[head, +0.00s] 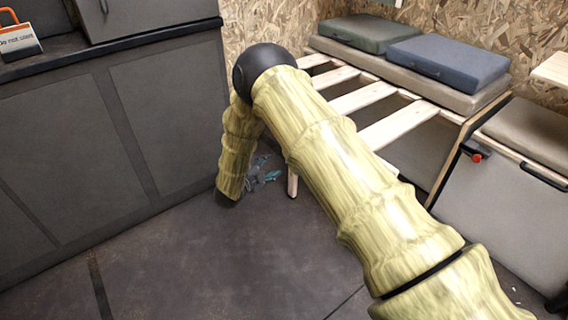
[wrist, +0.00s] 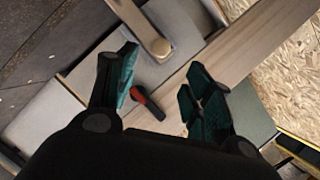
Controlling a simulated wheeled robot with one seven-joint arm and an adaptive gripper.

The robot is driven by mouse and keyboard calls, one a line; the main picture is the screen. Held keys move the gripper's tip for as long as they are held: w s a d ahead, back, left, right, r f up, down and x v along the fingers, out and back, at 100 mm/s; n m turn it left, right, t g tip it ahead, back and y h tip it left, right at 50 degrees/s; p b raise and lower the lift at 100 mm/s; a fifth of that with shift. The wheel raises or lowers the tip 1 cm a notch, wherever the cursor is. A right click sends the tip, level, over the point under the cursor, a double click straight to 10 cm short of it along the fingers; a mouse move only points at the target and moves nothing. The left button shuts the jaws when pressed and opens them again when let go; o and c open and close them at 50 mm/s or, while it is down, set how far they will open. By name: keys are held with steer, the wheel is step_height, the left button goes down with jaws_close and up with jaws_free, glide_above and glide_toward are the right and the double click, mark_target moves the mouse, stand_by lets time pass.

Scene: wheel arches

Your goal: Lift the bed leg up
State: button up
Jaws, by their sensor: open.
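The bed leg (head: 292,183) is a short pale wooden post standing near upright under the left end of the slatted bed frame (head: 365,97). In the wrist view the leg (wrist: 137,22) is a beige bar with a rounded end and a round bolt, beside a long wooden rail (wrist: 245,48). My gripper (wrist: 165,88) has two teal fingers spread apart with nothing held. The leg's rounded end shows just past the fingertips; I cannot tell the exact gap. In the head view my gripper (head: 266,174) shows small and teal, left of the leg, partly hidden by my arm.
Grey-blue cushions (head: 450,63) lie on the bed's far side. A dark cabinet (head: 110,130) bounds the left. Dark floor (head: 200,265) is clear.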

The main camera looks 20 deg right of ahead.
steer(key=b+x, duration=0.4)
steer(key=x, duration=0.6)
steer(key=shift+w+d+b, duration=0.25)
steer(key=shift+w+b, duration=0.1)
steer(key=shift+f, duration=0.15)
jaws_close()
